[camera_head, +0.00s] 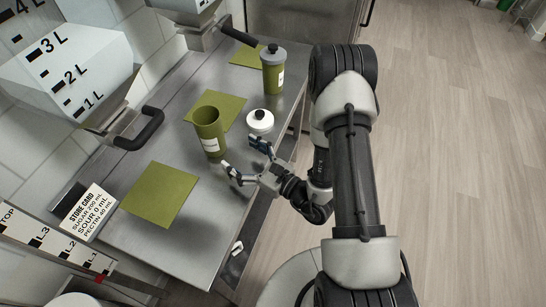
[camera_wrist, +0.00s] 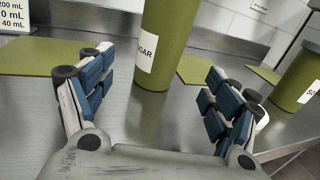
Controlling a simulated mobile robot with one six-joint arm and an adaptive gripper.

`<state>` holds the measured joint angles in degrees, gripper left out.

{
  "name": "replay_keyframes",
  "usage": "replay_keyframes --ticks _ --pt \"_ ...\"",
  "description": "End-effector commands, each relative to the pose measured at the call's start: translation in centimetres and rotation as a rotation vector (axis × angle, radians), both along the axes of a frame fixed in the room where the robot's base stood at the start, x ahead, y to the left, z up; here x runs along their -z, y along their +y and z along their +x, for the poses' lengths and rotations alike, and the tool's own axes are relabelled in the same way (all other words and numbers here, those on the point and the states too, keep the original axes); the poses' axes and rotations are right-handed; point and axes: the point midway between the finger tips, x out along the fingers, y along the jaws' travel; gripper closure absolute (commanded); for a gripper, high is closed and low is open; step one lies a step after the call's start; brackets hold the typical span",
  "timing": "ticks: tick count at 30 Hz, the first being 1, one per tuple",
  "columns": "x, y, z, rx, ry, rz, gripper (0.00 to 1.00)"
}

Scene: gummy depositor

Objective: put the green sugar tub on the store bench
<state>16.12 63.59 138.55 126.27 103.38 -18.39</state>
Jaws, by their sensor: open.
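The green sugar tub (camera_head: 207,128) stands upright and open-topped on a steel bench (camera_head: 170,245), at the near edge of a green mat. It also shows in the wrist view (camera_wrist: 174,40), with its white SUGAR label facing me and its top cut off. My gripper (camera_head: 243,160) is open and empty, low over the bench on the near side of the tub. In the wrist view the tub stands beyond and between the blue-padded fingers, apart from them.
A white lid (camera_head: 260,121) lies right of the tub. A second green tub (camera_head: 273,75) with a grey lid stands farther back. Measuring hoppers (camera_head: 70,75) with dark handles overhang the bench's wall side. A green mat (camera_head: 160,194) at left is bare. Open floor (camera_head: 460,150) lies right.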

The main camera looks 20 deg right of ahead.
Motion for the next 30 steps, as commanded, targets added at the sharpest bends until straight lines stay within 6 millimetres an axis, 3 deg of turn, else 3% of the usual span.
replay_keyframes --ticks 4,8,12,16,20,24,27,30 --pt "-3.3 2.2 -0.3 -0.114 -0.054 -0.003 0.18" --pt "-9.2 6.4 -2.7 -0.363 -0.154 -0.044 0.18" --pt "-14.5 10.4 -8.4 -0.686 -0.269 -0.171 0.18" --pt "-16.8 11.9 -14.5 -0.962 -0.368 -0.360 0.18" --pt "-17.2 11.1 -19.9 -1.200 -0.460 -0.616 0.18" --pt "-16.4 7.9 -23.8 -1.397 -0.548 -0.958 0.18" --pt "-16.1 4.6 -25.0 -1.492 -0.605 -1.238 0.18" --pt "-16.4 0.9 -24.9 -1.540 -0.652 -1.538 0.18"
